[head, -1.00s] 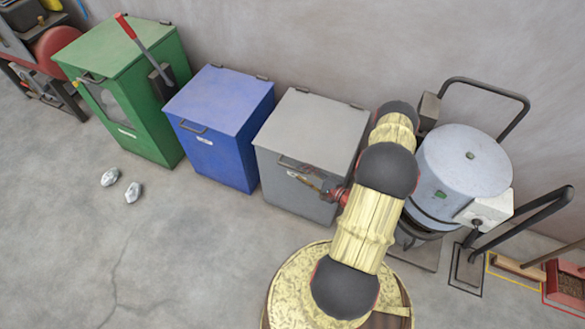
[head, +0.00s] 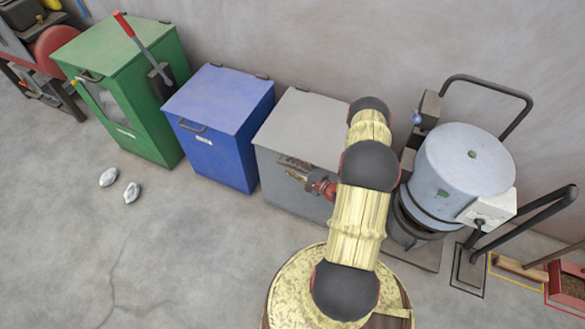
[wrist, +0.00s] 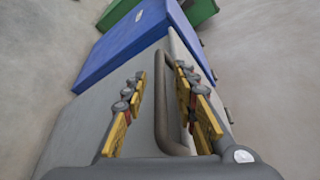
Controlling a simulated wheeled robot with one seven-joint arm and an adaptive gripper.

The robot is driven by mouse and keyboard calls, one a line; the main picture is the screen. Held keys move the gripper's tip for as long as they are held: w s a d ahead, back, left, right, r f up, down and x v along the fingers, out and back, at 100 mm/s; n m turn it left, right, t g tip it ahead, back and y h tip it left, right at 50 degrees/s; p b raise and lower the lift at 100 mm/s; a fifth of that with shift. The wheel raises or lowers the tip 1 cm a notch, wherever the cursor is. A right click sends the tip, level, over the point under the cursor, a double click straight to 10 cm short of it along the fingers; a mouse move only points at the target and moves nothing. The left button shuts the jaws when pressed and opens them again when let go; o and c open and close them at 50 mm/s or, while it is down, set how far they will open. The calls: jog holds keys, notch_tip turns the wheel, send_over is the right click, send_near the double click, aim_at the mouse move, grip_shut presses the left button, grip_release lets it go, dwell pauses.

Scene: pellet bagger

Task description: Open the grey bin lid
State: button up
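The grey bin (head: 290,205) stands against the wall with its grey lid (head: 305,122) down. My gripper (head: 285,164) is at the upper front of this bin, by the lid's front edge. In the wrist view my gripper (wrist: 160,71) is open, with its two yellow-padded fingers apart. The lid's grey bar handle (wrist: 161,105) lies between the fingers, closer to the right one. A gap shows between the handle and the left finger. In the head view my gripper and arm hide the handle and the lid's right part.
A blue bin (head: 218,120) stands just left of the grey bin, and a green cabinet (head: 120,75) with a red-handled lever is beyond it. A pale round drum machine (head: 462,165) stands close on the right. Two silvery lumps (head: 120,186) lie on the otherwise clear floor at left.

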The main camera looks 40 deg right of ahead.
jog(key=shift+c, duration=0.7)
grip_shut()
